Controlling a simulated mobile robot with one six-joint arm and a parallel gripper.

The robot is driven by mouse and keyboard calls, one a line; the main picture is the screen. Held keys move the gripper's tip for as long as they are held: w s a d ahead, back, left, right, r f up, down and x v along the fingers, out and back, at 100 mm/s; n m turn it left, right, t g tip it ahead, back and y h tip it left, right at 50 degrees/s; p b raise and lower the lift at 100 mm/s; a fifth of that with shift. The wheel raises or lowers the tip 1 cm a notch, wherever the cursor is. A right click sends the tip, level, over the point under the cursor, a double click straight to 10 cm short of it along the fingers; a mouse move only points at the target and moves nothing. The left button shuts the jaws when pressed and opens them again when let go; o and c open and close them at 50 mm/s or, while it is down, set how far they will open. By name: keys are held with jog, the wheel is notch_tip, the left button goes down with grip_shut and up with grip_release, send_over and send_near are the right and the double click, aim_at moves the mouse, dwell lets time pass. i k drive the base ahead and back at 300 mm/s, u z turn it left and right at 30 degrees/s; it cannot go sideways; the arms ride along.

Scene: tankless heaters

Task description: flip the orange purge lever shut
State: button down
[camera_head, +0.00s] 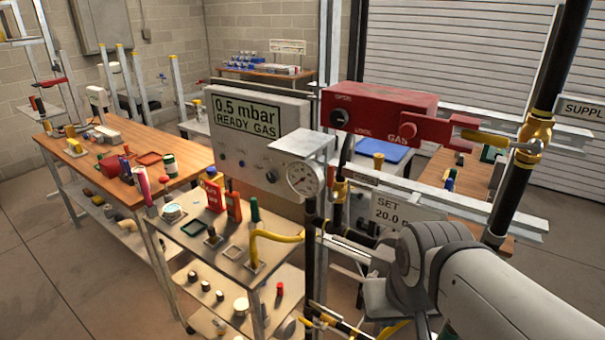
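A yellow-orange lever (487,137) lies nearly level, pointing left from a brass valve (536,134) on the black upright pipe. Its free end is close to the red box (388,108). A smaller orange-brass fitting (341,187) sits beside the round gauge. I cannot tell for certain which of these is the purge lever. My arm comes in from the lower right, and its grey wrist (385,297) is low in the picture, below and left of the brass valve. Its fingers are not clearly visible, so I cannot see whether they hold anything.
A crowded steel cart (233,268) and wooden bench (125,185) are further left. Pipes and metal rails crowd my arm. Bare floor shows at lower left.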

aim_at(331, 198)
jog(key=z, duration=0.95)
jog(key=k, duration=1.25)
jog(key=u, duration=0.35)
jog(key=i, duration=1)
jog(key=u, duration=0.05)
